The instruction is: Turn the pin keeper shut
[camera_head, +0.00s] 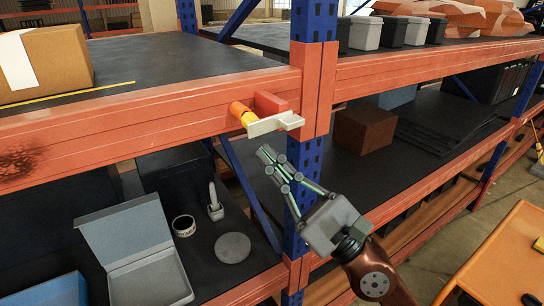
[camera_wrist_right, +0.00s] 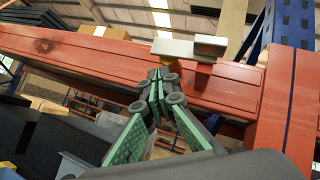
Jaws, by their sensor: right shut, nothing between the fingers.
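The pin keeper (camera_head: 270,123) is a pale grey lever with a raised end tab, on the front of the orange beam near the blue upright. A yellow-orange pin (camera_head: 241,113) sticks out at its left end. The keeper also shows in the right wrist view (camera_wrist_right: 175,48), above the fingertips. My right gripper (camera_head: 267,156) is shut and empty, just below and in front of the keeper, with a visible gap to it. In the right wrist view its green-padded fingers (camera_wrist_right: 160,78) meet at the tips. My left gripper is out of view.
The orange beam (camera_head: 150,119) and blue upright (camera_head: 313,25) stand close behind the gripper. A cardboard box (camera_head: 52,62) sits on the upper shelf. The lower shelf holds an open grey box (camera_head: 145,280), a tape roll (camera_head: 184,225) and a round grey disc (camera_head: 233,247).

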